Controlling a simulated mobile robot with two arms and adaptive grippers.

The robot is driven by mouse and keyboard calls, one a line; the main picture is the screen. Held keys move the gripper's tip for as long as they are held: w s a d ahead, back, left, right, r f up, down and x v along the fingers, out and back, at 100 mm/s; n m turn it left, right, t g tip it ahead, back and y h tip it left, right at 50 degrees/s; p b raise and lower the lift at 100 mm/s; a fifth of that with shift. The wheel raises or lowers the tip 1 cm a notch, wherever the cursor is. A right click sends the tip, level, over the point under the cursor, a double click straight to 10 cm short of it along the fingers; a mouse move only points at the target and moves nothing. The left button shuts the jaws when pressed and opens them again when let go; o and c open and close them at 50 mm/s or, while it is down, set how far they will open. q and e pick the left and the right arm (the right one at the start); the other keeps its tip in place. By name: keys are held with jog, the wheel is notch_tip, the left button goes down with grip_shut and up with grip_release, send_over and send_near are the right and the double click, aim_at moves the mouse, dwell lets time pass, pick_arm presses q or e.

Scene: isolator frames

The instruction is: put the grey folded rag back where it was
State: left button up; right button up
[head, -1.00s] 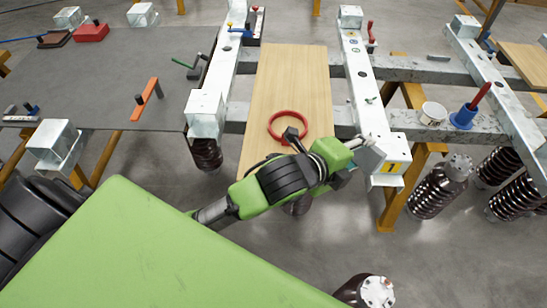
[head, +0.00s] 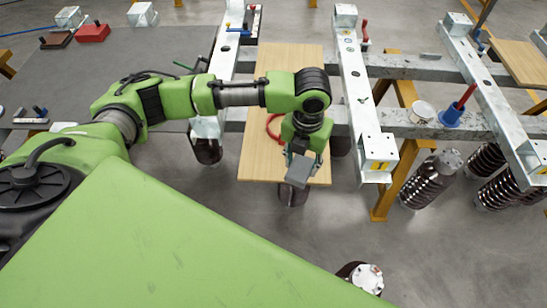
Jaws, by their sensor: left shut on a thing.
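My left gripper (head: 303,155) points down over the near end of the wooden board (head: 254,150). It is shut on the grey folded rag (head: 299,171), which looks like a small flat grey block, tilted. The rag shows in front of the board's near edge region; I cannot tell how high above the board it is. My right gripper is not in view.
A red ring (head: 271,127) lies on the board, partly behind my gripper. The white steel beam (head: 366,110) with a yellow 1 label stands right of it. A white cup (head: 421,112) and blue funnel (head: 450,116) stand farther right. A dark table top (head: 150,60) lies left.

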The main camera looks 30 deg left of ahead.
pick_arm(q)
jog(key=w+a+f+p, duration=0.1)
jog(key=w+a+f, duration=0.1)
jog(key=a+f, duration=0.1)
jog(key=w+a+f+p, duration=0.1)
jog(key=w+a+f, duration=0.1)
jog(key=a, duration=0.2)
jog(key=w+a+f+p, duration=0.1)
jog(key=w+a+f, duration=0.1)
jog(key=a+f, duration=0.1)
jog(key=shift+a+f, duration=0.25)
jog(key=shift+f, duration=0.05)
jog(key=shift+w+a+f, duration=0.15)
jog(key=shift+a+f, duration=0.25)
jog(key=shift+f, duration=0.1)
notch_tip(320, 180, down, 2)
jog(key=shift+p, duration=0.65)
jog(key=shift+f, duration=0.5)
jog(key=o, duration=1.1)
notch_tip(320, 180, up, 12)
jog(key=shift+r+b, duration=0.1)
jog(key=shift+b, duration=1.15)
